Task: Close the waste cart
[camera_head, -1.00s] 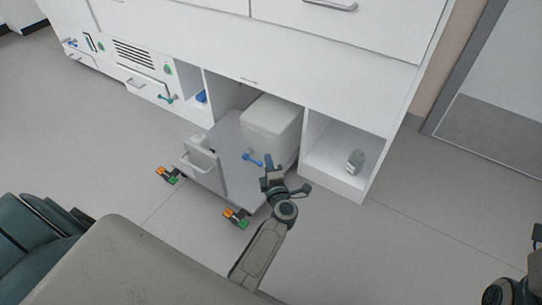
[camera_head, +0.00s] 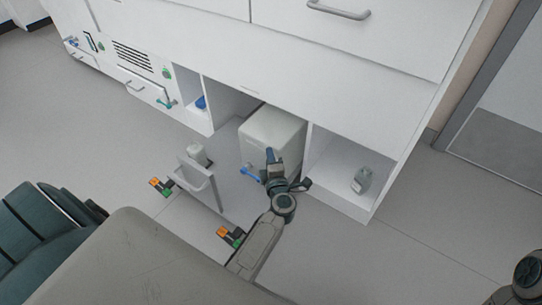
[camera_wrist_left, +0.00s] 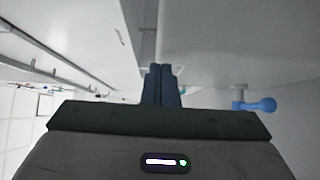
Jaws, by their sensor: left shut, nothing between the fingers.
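The waste cart (camera_head: 232,165) stands partly out of an opening under the white cabinet. It has a grey side panel, a front handle (camera_head: 196,184) and orange-and-green casters (camera_head: 230,237). A white container (camera_head: 274,130) with a blue tap (camera_head: 250,174) stands at its back, inside the opening. My left gripper (camera_head: 270,156) is shut and empty, in front of the container and just right of the tap; I cannot tell whether it touches. In the left wrist view, its closed fingers (camera_wrist_left: 162,85) point at a pale surface, with the blue tap (camera_wrist_left: 258,105) to the right. My right gripper is out of view.
An open compartment right of the cart holds a clear bottle (camera_head: 361,180). A vented unit with a handle (camera_head: 150,95) is at the left. Teal chair-like shapes (camera_head: 45,235) are at the lower left. Floor left of the cart is clear.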

